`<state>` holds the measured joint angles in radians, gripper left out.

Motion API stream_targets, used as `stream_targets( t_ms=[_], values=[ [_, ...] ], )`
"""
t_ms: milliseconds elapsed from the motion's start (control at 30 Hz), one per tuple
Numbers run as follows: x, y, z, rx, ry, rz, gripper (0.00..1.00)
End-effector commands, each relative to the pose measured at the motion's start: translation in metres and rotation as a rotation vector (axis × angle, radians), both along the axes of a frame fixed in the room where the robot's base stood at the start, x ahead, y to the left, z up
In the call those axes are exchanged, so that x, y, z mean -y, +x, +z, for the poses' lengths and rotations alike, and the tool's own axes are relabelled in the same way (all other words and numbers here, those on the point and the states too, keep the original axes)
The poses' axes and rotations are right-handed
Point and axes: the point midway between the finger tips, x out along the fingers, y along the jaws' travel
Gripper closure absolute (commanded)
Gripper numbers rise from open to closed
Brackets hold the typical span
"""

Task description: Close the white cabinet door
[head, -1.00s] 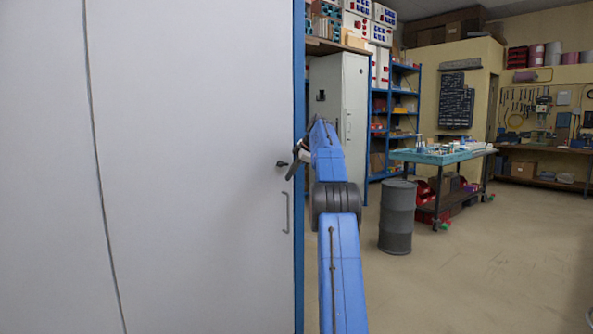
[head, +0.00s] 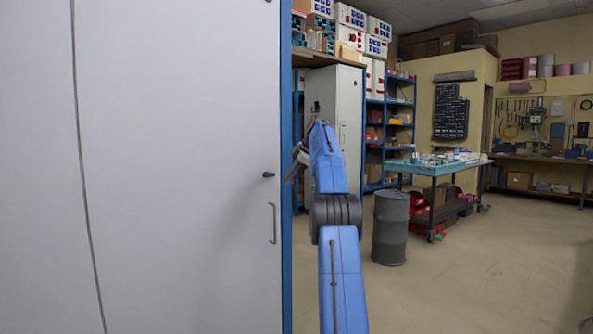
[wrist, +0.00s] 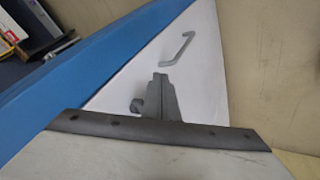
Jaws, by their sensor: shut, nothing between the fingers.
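The white cabinet door (head: 180,190) fills the left of the head view, with a dark knob (head: 268,175) and a grey bar handle (head: 272,223) near its right side. A blue frame edge (head: 286,200) runs down beside it; I cannot tell whether the door sits flush. My gripper (head: 298,162) is just right of that edge, partly hidden by my blue arm. In the wrist view the fingers of my gripper (wrist: 164,92) are together and empty, in front of the white panel (wrist: 206,80) with its handle (wrist: 178,48). Contact with the panel cannot be made out.
A grey drum (head: 391,230) and a teal-topped workbench (head: 432,167) stand to the right. A pale locker (head: 348,105) and blue shelves (head: 400,120) are behind my arm. The floor (head: 490,270) at front right is clear.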

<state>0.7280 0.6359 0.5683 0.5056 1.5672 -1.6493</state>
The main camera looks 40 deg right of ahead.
Motion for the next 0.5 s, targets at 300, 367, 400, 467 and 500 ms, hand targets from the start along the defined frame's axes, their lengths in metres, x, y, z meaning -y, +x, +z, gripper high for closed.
stream_targets(
  t_ms=[300,367,400,467,500],
  values=[
    [0.013,-0.015,0.027,0.002,0.000,0.001,1.00],
    [0.014,-0.017,0.031,0.002,0.000,0.000,1.00],
    [0.015,-0.018,0.032,0.001,0.000,0.000,1.00],
    [0.016,-0.020,0.034,0.002,-0.001,-0.001,1.00],
    [0.016,-0.021,0.036,0.001,0.000,0.000,1.00]
  ],
)
